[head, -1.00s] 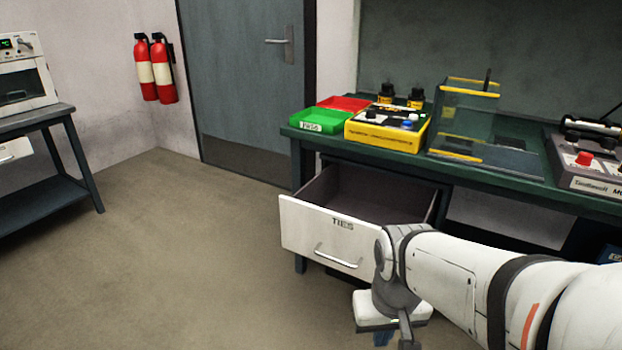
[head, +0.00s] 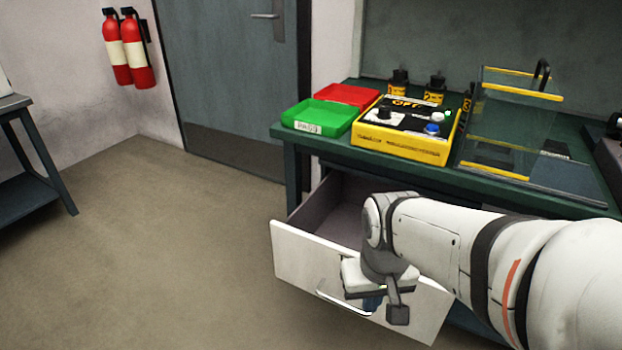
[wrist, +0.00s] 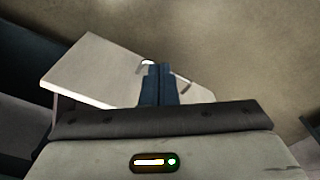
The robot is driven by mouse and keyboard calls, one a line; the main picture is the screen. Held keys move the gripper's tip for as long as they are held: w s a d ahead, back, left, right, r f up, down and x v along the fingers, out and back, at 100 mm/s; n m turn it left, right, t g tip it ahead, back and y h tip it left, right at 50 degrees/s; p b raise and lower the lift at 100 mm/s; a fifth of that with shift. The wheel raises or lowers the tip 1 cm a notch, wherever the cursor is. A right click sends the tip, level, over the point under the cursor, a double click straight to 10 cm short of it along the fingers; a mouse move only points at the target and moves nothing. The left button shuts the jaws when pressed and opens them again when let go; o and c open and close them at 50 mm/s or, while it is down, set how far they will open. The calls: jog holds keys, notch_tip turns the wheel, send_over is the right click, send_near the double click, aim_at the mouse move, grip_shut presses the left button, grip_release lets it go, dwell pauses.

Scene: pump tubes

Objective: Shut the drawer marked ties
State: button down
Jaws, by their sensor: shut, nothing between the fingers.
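The ties drawer (head: 297,258) stands open under the green bench, its white front pulled well out and its dark inside bare where it shows. Its label shows only in the earlier head view; my arm now covers that spot. The bar handle (head: 338,302) is partly hidden by my gripper (head: 373,303). My gripper is shut and empty, in front of the drawer's face by the handle. In the wrist view the blue fingers (wrist: 160,68) overlap the white drawer front (wrist: 95,70) beside the handle. I cannot tell whether they touch it.
On the bench (head: 375,165) are a green bin (head: 318,118), a red bin (head: 347,96), a yellow control box (head: 400,147) and a clear guard (head: 510,110). Another table (head: 38,165) stands at left. The floor left of the drawer is clear.

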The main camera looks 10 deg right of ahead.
jog(key=n, duration=0.1)
jog(key=n+t+h+p, duration=0.1)
jog(key=n+h+p, duration=0.15)
jog(key=n, duration=2.45)
send_near(339, 252)
jog(key=s+a+r, duration=0.2)
jog(key=s+r, duration=0.1)
jog(key=s, duration=0.3)
jog(key=shift+n+y, duration=0.4)
jog(key=shift+y, duration=0.05)
jog(key=w+d+f+b, duration=0.1)
jog(key=f, duration=0.2)
jog(key=w+f+b, duration=0.2)
jog(key=f, duration=0.1)
jog(key=w+d+f+b, duration=0.1)
jog(key=f+b, duration=0.1)
jog(key=f, duration=0.2)
jog(key=shift+w+d+f, duration=0.1)
jog(key=shift+w+d, duration=0.25)
jog(key=shift+d, duration=0.05)
jog(key=shift+w+d, duration=0.35)
jog(key=shift+w, duration=0.1)
